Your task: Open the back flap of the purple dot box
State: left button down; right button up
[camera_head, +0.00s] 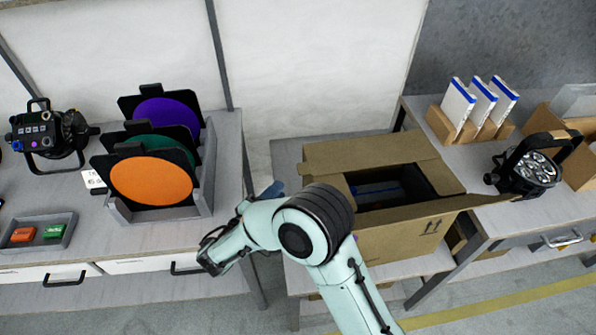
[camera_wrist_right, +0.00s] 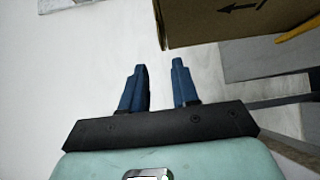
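The cardboard box (camera_head: 400,240) stands on a low table between two benches, with its top partly open and a dark inside with blue-edged items. A flap (camera_head: 370,152) extends along its back edge; its exact angle is hard to tell. Another flap (camera_head: 480,201) sticks out to the right. My right gripper (camera_head: 270,190) is left of the box, mostly hidden behind my arm. In the right wrist view its blue fingers (camera_wrist_right: 158,85) are apart with nothing between them; the box (camera_wrist_right: 225,20) is above and right of them. My left gripper is not in view.
The left bench holds a rack (camera_head: 208,170) of coloured discs, a stage light (camera_head: 50,135) and a small tray (camera_head: 65,222). The right bench holds upright white-blue packs (camera_head: 480,102) and a lamp (camera_head: 535,165), close to the right flap. A pale wall is behind.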

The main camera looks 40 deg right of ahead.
jog(key=p+x, duration=0.1)
jog(key=x, duration=0.8)
jog(key=shift+d, duration=0.35)
jog(key=shift+w, duration=0.1)
grip_shut()
dwell(0.8)
